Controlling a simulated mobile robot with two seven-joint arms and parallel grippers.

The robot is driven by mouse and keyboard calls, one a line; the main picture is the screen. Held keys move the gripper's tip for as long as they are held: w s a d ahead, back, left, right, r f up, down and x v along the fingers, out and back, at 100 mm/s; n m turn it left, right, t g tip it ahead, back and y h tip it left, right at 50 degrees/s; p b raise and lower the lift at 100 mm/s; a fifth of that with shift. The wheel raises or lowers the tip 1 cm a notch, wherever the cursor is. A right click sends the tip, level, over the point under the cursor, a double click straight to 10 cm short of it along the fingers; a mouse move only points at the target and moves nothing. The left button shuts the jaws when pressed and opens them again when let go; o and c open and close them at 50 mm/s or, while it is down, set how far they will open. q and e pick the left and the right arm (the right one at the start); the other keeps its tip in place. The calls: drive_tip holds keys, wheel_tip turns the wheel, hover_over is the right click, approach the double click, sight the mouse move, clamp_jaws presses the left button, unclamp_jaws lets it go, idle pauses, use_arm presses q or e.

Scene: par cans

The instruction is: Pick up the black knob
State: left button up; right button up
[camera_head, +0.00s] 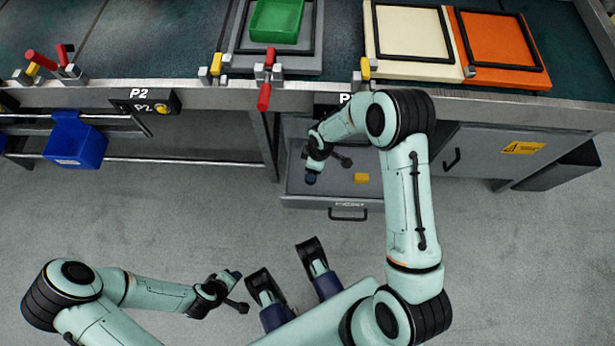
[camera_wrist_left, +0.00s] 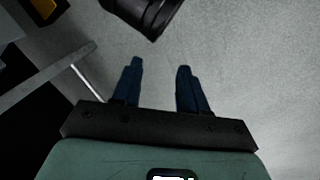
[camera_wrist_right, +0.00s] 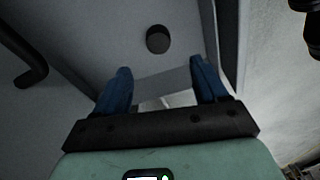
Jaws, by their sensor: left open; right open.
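The black knob (camera_wrist_right: 158,39) is a small dark round piece in the right wrist view. It lies on the grey floor of the open drawer (camera_wrist_right: 100,45), beyond my right fingertips. My right gripper (camera_wrist_right: 160,66) is open and empty, with the knob apart from it and roughly in line with the gap. In the head view my right gripper (camera_head: 312,177) reaches down over the left part of the drawer (camera_head: 335,190); I cannot make out the knob there. My left gripper (camera_wrist_left: 160,65) is open and empty over the floor; in the head view it is at the lower middle (camera_head: 237,273).
The drawer handle (camera_head: 347,214) faces me. The bench above carries a green tray (camera_head: 276,20), a cream panel (camera_head: 412,32) and an orange panel (camera_head: 498,38). A blue bin (camera_head: 75,142) hangs at left.

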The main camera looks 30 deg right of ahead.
drive_tip(key=f, duration=0.3)
drive_tip(key=shift+w+a+f+b, duration=0.15)
drive_tip(key=shift+w+f+b, duration=0.05)
drive_tip(key=shift+f+b, duration=0.2)
wheel_tip(320, 180, down, 5)
drive_tip(key=shift+w+f+b, duration=0.1)
drive_tip(key=shift+w+b, duration=0.05)
drive_tip(key=shift+b, duration=0.6)
use_arm(q)
drive_tip(key=shift+t+y, duration=0.4)
drive_tip(key=shift+t, duration=0.2)
drive_tip(key=w+a+f, duration=0.1)
drive_tip(key=w, duration=0.1)
drive_tip(key=w+a+f, duration=0.1)
drive_tip(key=w, duration=0.1)
drive_tip(key=shift+a+f, duration=0.1)
drive_tip(key=shift+f, duration=0.3)
use_arm(e)
drive_tip(key=c, duration=1.1)
